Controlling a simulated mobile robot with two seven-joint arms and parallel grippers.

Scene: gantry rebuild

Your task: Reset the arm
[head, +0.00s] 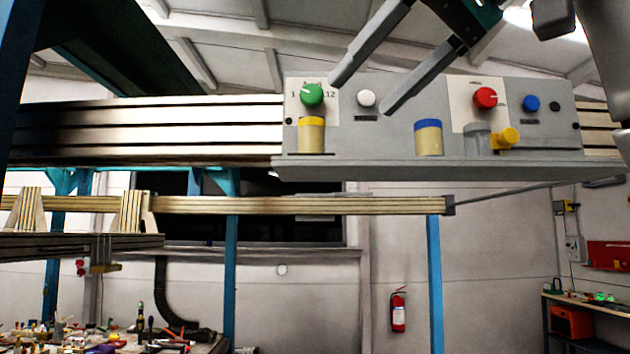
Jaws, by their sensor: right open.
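My right gripper (362,92) comes in from the top right, with its two long grey fingers apart and nothing between them. It hangs in front of a grey control panel (375,140) on a gantry beam. The panel also has a red knob (485,98) and a blue button (531,103). My left gripper is not in view.
A ledge under the panel carries a yellow cylinder (311,136), a blue-topped cylinder (428,138) and a yellow-and-grey piece (505,138). The ribbed gantry beam (150,130) runs left. A cluttered bench (205,345) and a fire extinguisher (398,311) are behind.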

